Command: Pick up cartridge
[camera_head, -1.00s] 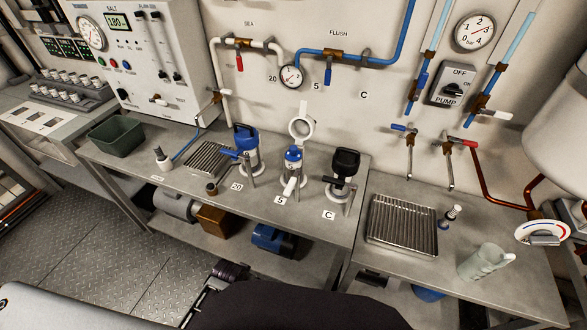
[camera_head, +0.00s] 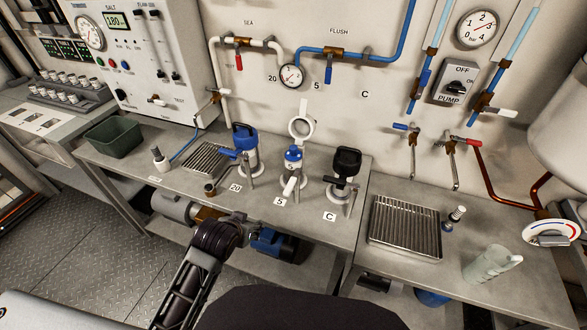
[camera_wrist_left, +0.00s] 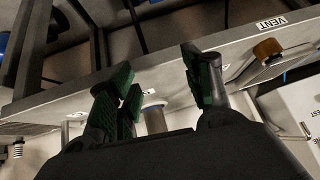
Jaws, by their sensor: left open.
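No part is marked as the cartridge, so I cannot tell which it is. In the head view, a blue-topped unit (camera_head: 246,150) stands behind label 20. A small blue-capped white unit (camera_head: 292,165) stands behind label 5, and a black-topped unit (camera_head: 345,170) behind label C. A small white cylinder with a dark base (camera_head: 456,215) stands right of the ribbed tray. My left gripper (camera_head: 238,222) is low at the bench's front edge, in front of label 20. In the wrist view its green-padded fingers (camera_wrist_left: 160,80) are apart, with a pale cylinder (camera_wrist_left: 154,118) showing between them.
The bench (camera_head: 130,170) carries a green bin (camera_head: 115,137), two ribbed trays (camera_head: 404,226) and a pale translucent jug (camera_head: 492,264). Pipes and valves line the wall behind. A blue motor-like unit (camera_head: 275,243) sits on the shelf below.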

